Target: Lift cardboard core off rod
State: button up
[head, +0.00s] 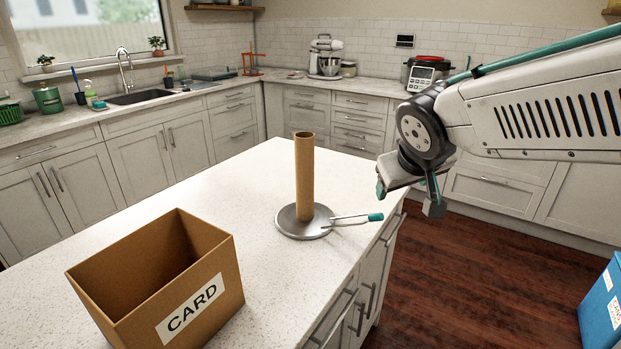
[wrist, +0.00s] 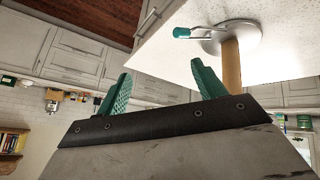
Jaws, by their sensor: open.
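The brown cardboard core (head: 304,178) stands upright on the round metal base (head: 290,225) of a holder on the island counter. The rod inside the core is hidden. A thin metal arm with a teal tip (head: 375,217) reaches out from the base to the right. My gripper (head: 408,198) is open and empty, to the right of the core and apart from it, past the counter's right edge. In the wrist view, the core (wrist: 231,66) and the holder base (wrist: 242,36) show upside down beyond the open teal fingers (wrist: 160,82).
An open cardboard box (head: 205,305) labelled CARD stands at the front left of the white island counter (head: 200,200). A blue bin (head: 602,310) stands on the wooden floor at right. The counter between box and holder is clear. Back counters hold a sink (head: 145,95) and appliances.

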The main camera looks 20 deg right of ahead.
jog(key=w+d+r+n+t, duration=0.1)
jog(key=w+d+r+t, duration=0.15)
jog(key=w, duration=0.65)
jog(key=n+t+y, duration=0.2)
jog(key=n+y, duration=0.5)
jog(key=y, duration=0.4)
send_near(313, 165)
jog(key=x, duration=0.5)
jog(key=shift+w+d, duration=0.1)
jog(key=shift+d, duration=0.1)
jog(key=shift+w+a+f, duration=0.1)
jog(key=shift+a, duration=0.15)
jog(key=x, duration=0.7)
jog(key=shift+w+a, duration=0.1)
jog(key=shift+a, duration=0.05)
jog(key=c, duration=0.8)
